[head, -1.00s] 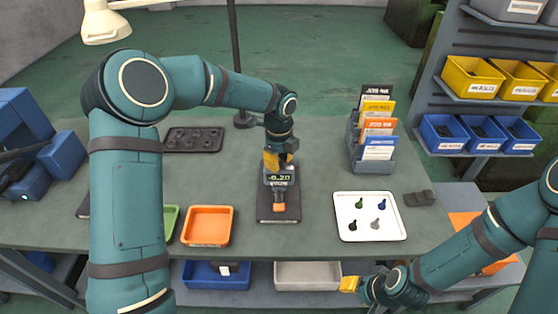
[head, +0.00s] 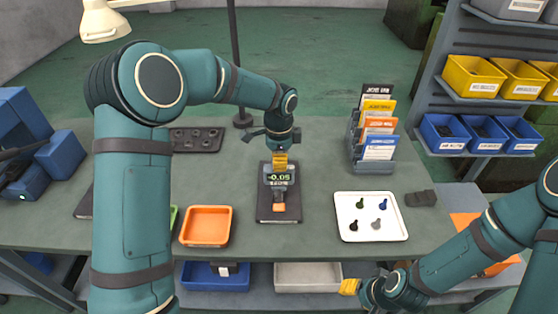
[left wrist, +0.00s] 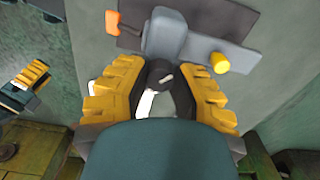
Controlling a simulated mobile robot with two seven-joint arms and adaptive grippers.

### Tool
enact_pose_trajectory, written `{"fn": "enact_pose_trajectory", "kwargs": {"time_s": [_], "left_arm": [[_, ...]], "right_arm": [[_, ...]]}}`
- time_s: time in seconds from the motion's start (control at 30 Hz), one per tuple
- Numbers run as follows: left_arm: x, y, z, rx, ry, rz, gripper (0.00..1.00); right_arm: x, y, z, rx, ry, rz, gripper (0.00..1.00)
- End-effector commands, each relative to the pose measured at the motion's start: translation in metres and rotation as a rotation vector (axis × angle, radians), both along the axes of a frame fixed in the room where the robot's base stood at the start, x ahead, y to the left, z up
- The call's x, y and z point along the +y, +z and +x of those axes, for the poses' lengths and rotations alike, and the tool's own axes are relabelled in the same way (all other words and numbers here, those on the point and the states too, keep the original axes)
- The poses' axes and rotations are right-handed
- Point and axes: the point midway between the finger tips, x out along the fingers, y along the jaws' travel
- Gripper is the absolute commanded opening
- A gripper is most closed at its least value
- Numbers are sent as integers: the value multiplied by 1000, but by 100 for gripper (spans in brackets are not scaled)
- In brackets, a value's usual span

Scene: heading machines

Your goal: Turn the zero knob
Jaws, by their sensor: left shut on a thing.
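The gauge (head: 278,185) stands on a dark base plate on the table, with an orange tip at its near end. Its display appears to read -0.05. In the left wrist view its grey body (left wrist: 165,35) is at the top, with a yellow knob (left wrist: 219,62) to the right. My left gripper (head: 280,160) is at the far side of the gauge. Its yellow fingers are shut on a dark knob (left wrist: 163,82), which I take to be the zero knob; the fingers partly hide it. My right gripper (head: 349,286) is low, off the table's front edge; its opening is unclear.
An orange tray (head: 207,226) is left of the gauge. A white tray (head: 371,216) with several small coloured pieces is to the right, below a card rack (head: 373,140). A dark tray (head: 196,140) lies at the back left.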

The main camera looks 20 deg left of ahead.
Motion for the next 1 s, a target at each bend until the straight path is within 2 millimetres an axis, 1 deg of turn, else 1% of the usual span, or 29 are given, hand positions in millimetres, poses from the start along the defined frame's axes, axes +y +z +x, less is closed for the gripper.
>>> {"fn": "enact_pose_trajectory", "kwargs": {"time_s": [0.2, 0.37, 0.9, 0.93, 0.97, 1.0], "left_arm": [[0, -1, 0, 2, 110, 0, 0], [0, -1, -1, 3, 155, 1, 0], [0, -1, -1, 4, 178, 1, 0], [0, -1, -1, 4, 178, 1, 33], [0, -1, -1, 4, 178, 1, 43], [0, -1, -1, 4, 177, 1, 57]], "right_arm": [[0, -2, 0, 0, 0, 0, 47], [0, -3, 0, 0, 0, -1, 47], [0, -3, 0, 0, 0, -1, 47], [0, -3, 0, 0, 0, -1, 47], [0, -3, 0, 0, 0, -1, 47], [0, -3, 0, 0, 0, -1, 47]]}}
